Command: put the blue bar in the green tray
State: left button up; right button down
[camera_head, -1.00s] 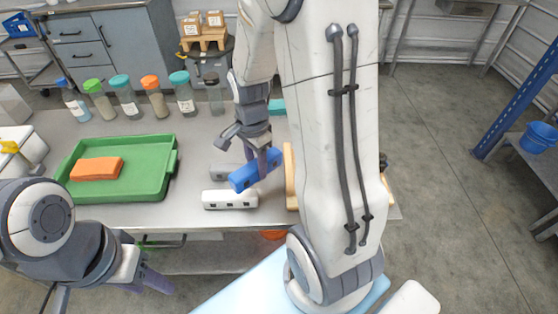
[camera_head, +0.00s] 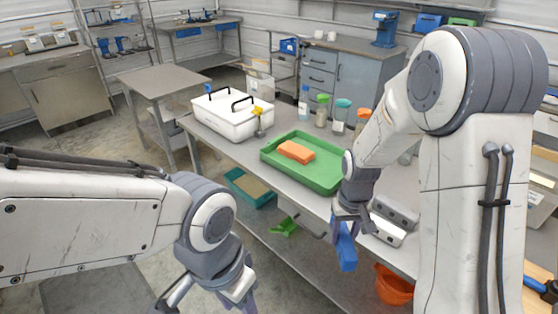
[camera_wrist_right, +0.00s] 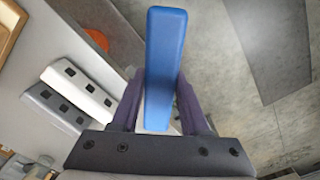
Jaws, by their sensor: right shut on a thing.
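The blue bar (camera_head: 346,248) is in my right gripper (camera_head: 350,222), tilted and held in front of the bench edge. In the right wrist view the blue bar (camera_wrist_right: 164,70) stands out between the two purple fingers of my right gripper (camera_wrist_right: 158,105), which are shut on it. The green tray (camera_head: 318,175) lies on the bench to the upper left of the right gripper, with an orange bar (camera_head: 296,151) in it. My left gripper (camera_head: 212,306) is at the bottom edge, partly cut off; its jaw opening is unclear.
A white bar and a grey bar (camera_head: 397,212) lie on the bench right of the right gripper. A white caddy (camera_head: 232,116) and several capped jars (camera_head: 340,114) stand on the bench. An orange bucket (camera_head: 393,286) and a teal bin (camera_head: 250,187) are lower down.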

aim_at(328, 172)
jog(key=u, duration=0.3)
jog(key=i, duration=1.2)
jog(key=z, duration=0.75)
